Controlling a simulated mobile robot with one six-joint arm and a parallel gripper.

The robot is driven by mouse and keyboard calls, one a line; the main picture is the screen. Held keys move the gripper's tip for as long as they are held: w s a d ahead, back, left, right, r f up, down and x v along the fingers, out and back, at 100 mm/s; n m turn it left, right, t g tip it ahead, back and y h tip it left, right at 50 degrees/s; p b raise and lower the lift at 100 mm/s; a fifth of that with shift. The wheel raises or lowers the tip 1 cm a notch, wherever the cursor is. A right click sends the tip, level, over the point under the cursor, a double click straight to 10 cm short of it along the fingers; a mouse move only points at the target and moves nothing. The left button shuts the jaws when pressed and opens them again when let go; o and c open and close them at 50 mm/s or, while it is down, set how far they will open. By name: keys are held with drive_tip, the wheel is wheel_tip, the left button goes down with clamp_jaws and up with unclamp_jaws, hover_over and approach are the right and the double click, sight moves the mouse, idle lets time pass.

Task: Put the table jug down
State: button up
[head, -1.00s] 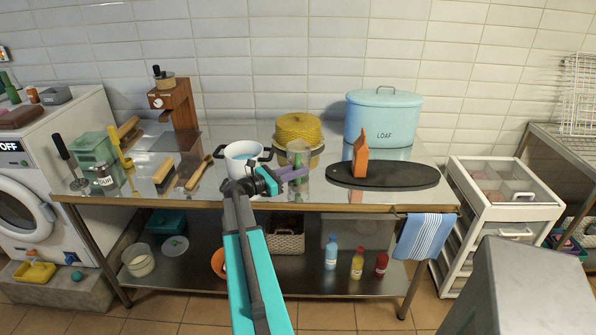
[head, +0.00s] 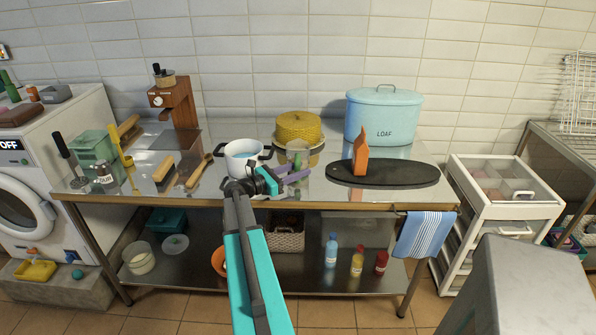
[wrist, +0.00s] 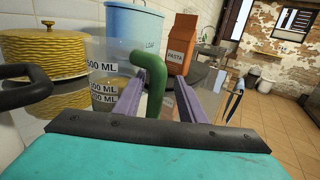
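The table jug (head: 298,147) is a clear measuring jug with a green handle, on the steel table (head: 330,194) near its front middle. It appears upright and resting on the top; its base is partly hidden. In the wrist view the jug (wrist: 104,72) shows its ML marks at the left, and its green handle (wrist: 157,100) is between my purple fingers. My gripper (head: 297,172) is open around the handle, with a gap beside it; the fingers also show in the wrist view (wrist: 166,75).
A white pot (head: 242,157) stands just left of the jug. A yellow cake tin (head: 299,127) is behind it. An orange pasta packet (head: 360,150) stands on a dark board (head: 400,175) to the right, before a blue loaf bin (head: 383,115).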

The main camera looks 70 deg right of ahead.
drive_tip(key=shift+r, duration=0.1)
drive_tip(key=b+v, duration=0.2)
drive_tip(key=v, duration=1)
idle(0.8)
